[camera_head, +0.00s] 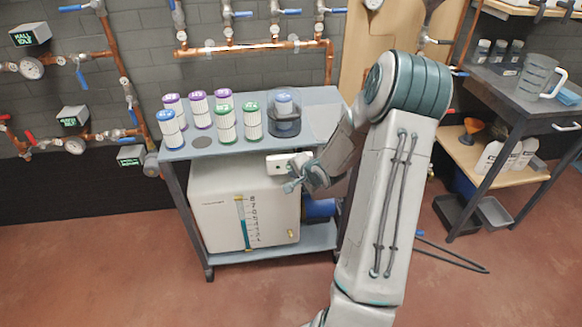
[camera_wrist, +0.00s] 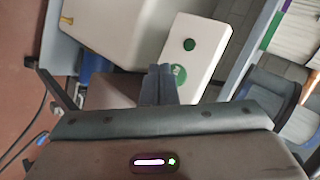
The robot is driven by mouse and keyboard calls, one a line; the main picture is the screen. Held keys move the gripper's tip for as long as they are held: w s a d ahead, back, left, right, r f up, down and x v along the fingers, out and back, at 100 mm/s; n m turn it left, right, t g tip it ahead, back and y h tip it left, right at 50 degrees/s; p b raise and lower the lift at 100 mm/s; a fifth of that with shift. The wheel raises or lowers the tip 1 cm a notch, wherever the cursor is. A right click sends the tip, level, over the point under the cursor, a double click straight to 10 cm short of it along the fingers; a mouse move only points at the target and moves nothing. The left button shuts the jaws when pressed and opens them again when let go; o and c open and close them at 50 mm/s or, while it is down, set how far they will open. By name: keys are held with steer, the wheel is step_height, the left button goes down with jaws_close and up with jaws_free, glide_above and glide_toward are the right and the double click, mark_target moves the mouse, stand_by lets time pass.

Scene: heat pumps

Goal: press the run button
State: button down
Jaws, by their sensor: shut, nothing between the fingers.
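A white control box (camera_head: 280,163) sits on the front edge of the cart, above the tank. In the wrist view the white box (camera_wrist: 196,50) carries a dark green round button (camera_wrist: 190,44) and a lighter green round mark (camera_wrist: 178,74) with small white marking. I cannot read that marking, and the fingers partly cover it. My gripper (camera_head: 291,184) is in front of the box; its shut, empty fingers (camera_wrist: 160,70) appear over the box's lower left edge, beside the green mark and off the dark button. I cannot tell if the fingertips touch the box.
A white tank (camera_head: 215,205) with a level gauge stands on the cart's lower shelf (camera_head: 270,248). Several filter cartridges (camera_head: 225,115) and a dark-based clear housing (camera_head: 284,110) stand on the cart top. Pipes with blue-handled valves (camera_head: 230,14) line the wall. A workbench (camera_head: 510,90) is at right.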

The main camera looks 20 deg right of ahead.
steer(key=shift+w+d, duration=0.1)
steer(key=shift+w, duration=0.3)
steer(key=shift+w+d+p, duration=0.1)
steer(key=shift+w+p, duration=0.25)
steer(key=shift+p, duration=0.25)
steer(key=shift+s, duration=0.15)
stand_by(0.5)
steer(key=shift+s+a, duration=0.2)
steer(key=shift+s, duration=0.4)
steer(key=shift+s+a, duration=0.25)
steer(key=shift+s, duration=0.55)
steer(key=shift+s+a, duration=0.2)
steer(key=shift+s, duration=0.6)
steer(key=shift+s+a, duration=0.25)
steer(key=shift+s, duration=0.55)
